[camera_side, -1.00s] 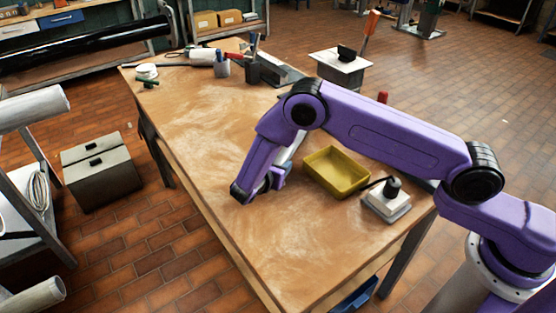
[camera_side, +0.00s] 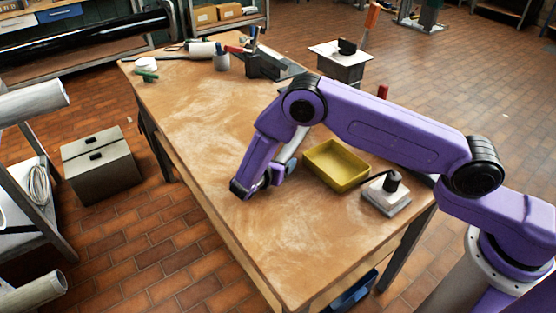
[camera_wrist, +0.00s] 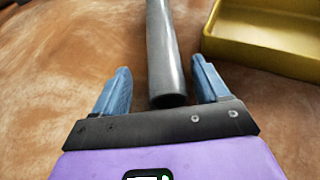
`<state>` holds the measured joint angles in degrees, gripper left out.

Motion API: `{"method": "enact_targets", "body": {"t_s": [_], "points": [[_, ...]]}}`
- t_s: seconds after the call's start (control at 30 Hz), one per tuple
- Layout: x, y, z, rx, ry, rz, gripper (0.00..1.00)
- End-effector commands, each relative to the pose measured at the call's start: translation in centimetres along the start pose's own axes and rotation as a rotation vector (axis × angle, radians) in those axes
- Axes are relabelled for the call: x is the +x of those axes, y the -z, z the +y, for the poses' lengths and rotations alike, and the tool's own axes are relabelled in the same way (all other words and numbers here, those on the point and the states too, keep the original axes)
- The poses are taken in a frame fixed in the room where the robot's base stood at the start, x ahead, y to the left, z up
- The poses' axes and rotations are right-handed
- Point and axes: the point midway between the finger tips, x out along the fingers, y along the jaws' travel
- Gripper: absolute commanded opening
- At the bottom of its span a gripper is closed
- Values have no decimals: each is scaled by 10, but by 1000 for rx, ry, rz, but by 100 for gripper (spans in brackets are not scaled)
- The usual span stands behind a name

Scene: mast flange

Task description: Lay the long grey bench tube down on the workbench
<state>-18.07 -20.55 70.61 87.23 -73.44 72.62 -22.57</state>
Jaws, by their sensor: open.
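The grey tube (camera_wrist: 164,50) shows in the wrist view, running from the top edge down to an open round end just in front of my palm. My gripper (camera_wrist: 160,84) is open, with one blue finger on each side of the tube's near end. There is a clear gap to the left finger and a smaller one to the right. I cannot tell whether the tube rests fully on the workbench (camera_side: 185,125).
A yellow tray (camera_side: 337,178) is right of my gripper, and its corner shows in the wrist view (camera_wrist: 265,40). A white-based device with a black knob (camera_side: 387,195) stands beside it. Tools and a cup (camera_side: 222,62) are at the bench's far end. The middle is clear.

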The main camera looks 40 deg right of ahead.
Motion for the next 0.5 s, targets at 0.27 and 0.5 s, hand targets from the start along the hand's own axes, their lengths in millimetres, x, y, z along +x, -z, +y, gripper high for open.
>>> {"method": "enact_targets", "body": {"t_s": [0.27, 0.5], "points": [[-46, 0, 1, 0, -6, 0, 74], [-97, 0, 1, 0, -6, 0, 74]]}}
